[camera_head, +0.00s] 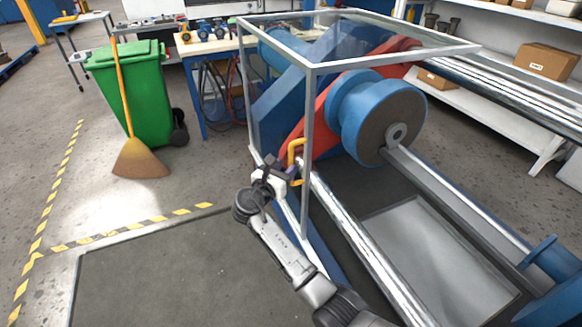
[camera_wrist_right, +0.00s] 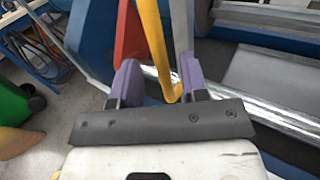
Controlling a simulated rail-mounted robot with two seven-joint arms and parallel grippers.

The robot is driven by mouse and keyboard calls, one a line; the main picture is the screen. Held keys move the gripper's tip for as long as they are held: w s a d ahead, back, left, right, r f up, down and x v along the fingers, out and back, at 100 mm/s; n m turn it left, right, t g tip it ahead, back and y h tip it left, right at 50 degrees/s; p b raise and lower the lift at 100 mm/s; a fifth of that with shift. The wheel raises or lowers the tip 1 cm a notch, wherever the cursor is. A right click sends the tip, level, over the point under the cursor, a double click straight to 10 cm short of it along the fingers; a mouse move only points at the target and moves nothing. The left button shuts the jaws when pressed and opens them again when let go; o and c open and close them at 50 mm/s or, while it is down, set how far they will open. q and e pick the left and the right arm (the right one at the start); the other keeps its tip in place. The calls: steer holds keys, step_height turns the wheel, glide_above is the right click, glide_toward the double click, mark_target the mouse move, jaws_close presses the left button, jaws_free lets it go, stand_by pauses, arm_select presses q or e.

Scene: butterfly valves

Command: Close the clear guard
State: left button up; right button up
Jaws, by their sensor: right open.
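The clear guard (camera_head: 309,115) is a see-through box with a grey metal frame, standing around part of a blue machine with a red arm-like part. A yellow handle (camera_head: 295,151) is on its near side, beside the front post. The handle also shows in the right wrist view (camera_wrist_right: 155,45), running down between two purple fingers. My right gripper (camera_head: 291,173) is at the lower end of the handle. Its fingers (camera_wrist_right: 159,75) are spread on either side of the handle, with a visible gap. Contact with the handle is unclear. My left gripper is out of view.
A blue wheel (camera_head: 375,115) and long shiny rails (camera_head: 355,240) lie to the right of the guard. A green bin (camera_head: 132,95) and a broom (camera_head: 139,160) stand at the left. The floor (camera_head: 150,280) at the front left is clear.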

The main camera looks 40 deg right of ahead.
mark_target(290, 164)
steer(key=shift+b+x, duration=0.55)
steer(key=shift+x, duration=1.3)
steer(key=shift+c, duration=0.2)
jaws_close()
